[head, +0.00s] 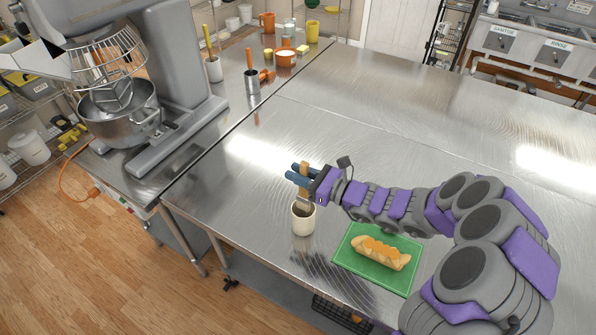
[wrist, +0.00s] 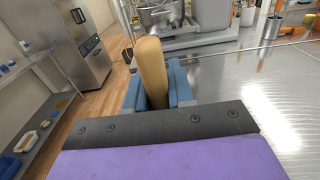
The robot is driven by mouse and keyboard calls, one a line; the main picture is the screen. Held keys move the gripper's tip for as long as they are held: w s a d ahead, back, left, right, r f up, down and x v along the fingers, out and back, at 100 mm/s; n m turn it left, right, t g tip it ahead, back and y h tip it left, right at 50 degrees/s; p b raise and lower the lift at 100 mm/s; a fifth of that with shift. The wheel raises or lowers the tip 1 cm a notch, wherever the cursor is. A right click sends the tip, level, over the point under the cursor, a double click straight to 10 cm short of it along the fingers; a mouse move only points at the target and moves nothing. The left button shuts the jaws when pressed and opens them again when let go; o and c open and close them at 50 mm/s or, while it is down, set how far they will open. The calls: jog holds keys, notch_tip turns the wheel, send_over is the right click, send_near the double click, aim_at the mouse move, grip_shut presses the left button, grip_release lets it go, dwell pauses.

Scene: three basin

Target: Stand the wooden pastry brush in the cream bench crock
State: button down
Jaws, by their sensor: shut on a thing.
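The wooden pastry brush (head: 304,171) is upright between the blue fingers of my gripper (head: 298,174). Its tan handle (wrist: 151,70) stands up between the fingers in the wrist view, where my gripper (wrist: 158,88) is shut on it. The cream bench crock (head: 303,221) stands on the steel bench directly below the brush. The brush's lower end is at the crock's dark mouth. I cannot tell how far inside it reaches. The crock is not visible in the wrist view.
A green board (head: 348,261) with a filled pastry (head: 381,253) lies right of the crock, under my arm. A large mixer (head: 175,75) stands at the left. Metal crocks with tools, orange pots and cups stand at the back. The bench (head: 400,110) behind my arm is clear.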

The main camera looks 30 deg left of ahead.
aim_at(306, 199)
jog(key=shift+f+b, duration=2)
jog(key=shift+f, duration=2.75)
jog(key=c, duration=0.9)
grip_release()
jog(key=shift+d, duration=0.1)
jog(key=shift+d+p, duration=0.4)
jog(key=shift+d, duration=1.05)
jog(key=d, duration=0.5)
jog(key=d+p, duration=0.1)
jog(key=d, duration=0.5)
jog(key=d+p, duration=0.1)
jog(key=d, duration=0.5)
jog(key=shift+s+d, duration=0.2)
jog(key=shift+s, duration=0.1)
jog(key=shift+r, duration=0.1)
